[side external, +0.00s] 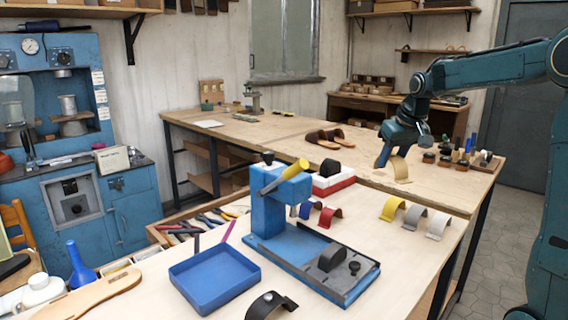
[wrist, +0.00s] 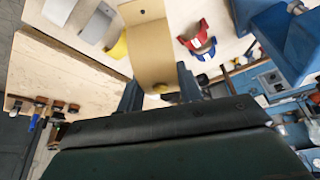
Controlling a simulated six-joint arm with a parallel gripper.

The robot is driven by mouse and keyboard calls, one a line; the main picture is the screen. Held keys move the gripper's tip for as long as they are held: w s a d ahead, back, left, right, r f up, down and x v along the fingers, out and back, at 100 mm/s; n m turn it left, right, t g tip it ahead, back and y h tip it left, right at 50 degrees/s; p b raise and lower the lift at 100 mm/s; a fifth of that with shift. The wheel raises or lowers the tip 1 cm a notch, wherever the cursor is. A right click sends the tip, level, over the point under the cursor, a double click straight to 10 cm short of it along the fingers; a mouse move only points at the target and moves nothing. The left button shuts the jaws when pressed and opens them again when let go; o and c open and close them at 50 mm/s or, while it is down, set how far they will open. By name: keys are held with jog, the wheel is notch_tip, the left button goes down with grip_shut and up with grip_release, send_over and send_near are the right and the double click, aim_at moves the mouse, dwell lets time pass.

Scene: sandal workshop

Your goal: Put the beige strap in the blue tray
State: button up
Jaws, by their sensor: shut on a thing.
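The beige strap (side external: 400,168) is a curved band at the far right part of the bench in the side external view. It fills the space between my fingers in the wrist view (wrist: 150,48). My gripper (side external: 385,156) is shut on it, with one blue finger on each side in the wrist view (wrist: 160,92). I cannot tell whether the strap touches the bench top. The blue tray (side external: 214,279) lies at the front left of the bench, open and empty, well away from my gripper. I do not make it out in the wrist view.
A blue press (side external: 283,212) with a yellow handle stands between strap and tray. Yellow (side external: 392,208), grey (side external: 413,217), white (side external: 438,224) and red (side external: 329,215) straps lie nearby. A black strap (side external: 270,306) lies right of the tray. Brown sandals (side external: 325,138) lie behind.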

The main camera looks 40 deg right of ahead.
jog(key=w+a+n+y, duration=0.2)
jog(key=w+a+n, duration=0.25)
jog(key=a, duration=0.45)
send_over(345, 242)
jog(key=s, duration=0.2)
jog(key=shift+n, duration=0.35)
notch_tip(345, 242, down, 19)
jog(key=shift+s+f, duration=0.1)
jog(key=shift+f, duration=0.1)
jog(key=o, duration=1)
jog(key=shift+r+t, duration=0.2)
jog(key=shift+t, duration=0.1)
jog(key=shift+v, duration=5.95)
jog(key=shift+a, duration=0.15)
